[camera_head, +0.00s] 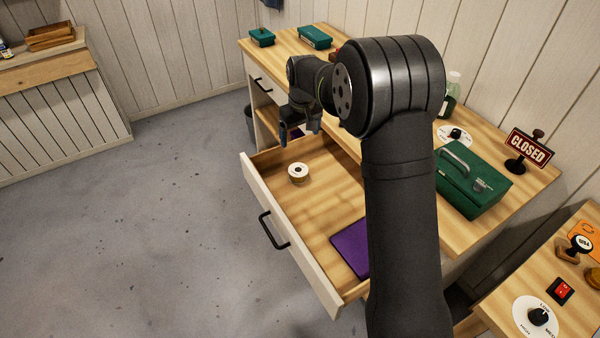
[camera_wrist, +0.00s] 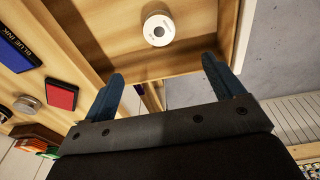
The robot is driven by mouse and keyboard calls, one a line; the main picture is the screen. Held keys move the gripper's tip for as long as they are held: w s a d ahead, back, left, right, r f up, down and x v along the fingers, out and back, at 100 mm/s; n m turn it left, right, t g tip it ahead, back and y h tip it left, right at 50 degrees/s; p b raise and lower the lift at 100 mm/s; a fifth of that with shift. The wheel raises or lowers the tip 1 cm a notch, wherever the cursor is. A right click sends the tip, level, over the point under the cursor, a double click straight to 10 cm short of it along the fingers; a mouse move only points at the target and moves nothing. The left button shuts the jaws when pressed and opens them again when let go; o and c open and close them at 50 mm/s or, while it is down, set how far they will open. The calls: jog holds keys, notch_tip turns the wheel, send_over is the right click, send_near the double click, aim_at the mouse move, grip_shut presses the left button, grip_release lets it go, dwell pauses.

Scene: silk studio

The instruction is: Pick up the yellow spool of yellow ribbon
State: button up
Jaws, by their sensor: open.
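A small spool (camera_head: 298,171) with a pale, whitish top and a tan-yellow side lies flat in the open drawer (camera_head: 318,200), towards its far left part. It also shows at the top centre of the wrist view (camera_wrist: 158,28), where its top looks white with a dark centre hole. I cannot make out a clearly yellow ribbon. My gripper (camera_head: 298,132) is above the drawer's far end, beyond the spool and apart from it. In the wrist view my gripper (camera_wrist: 163,68) has its two blue fingers spread wide with nothing between them.
A purple flat item (camera_head: 350,248) lies in the drawer's near right part. On the desk are a green metal box (camera_head: 474,182) and a CLOSED sign (camera_head: 530,147). The wrist view shows a blue ink box (camera_wrist: 22,55) and a red pad (camera_wrist: 61,95). The drawer floor around the spool is clear.

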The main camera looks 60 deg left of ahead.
send_over(298, 169)
jog(key=d, duration=0.1)
notch_tip(298, 169, down, 12)
jog(key=shift+r, duration=0.1)
jog(key=shift+a+f, duration=0.2)
jog(key=shift+f, duration=1.4)
jog(key=shift+a+f, duration=0.2)
jog(key=shift+f, duration=1.35)
jog(key=c, duration=1.1)
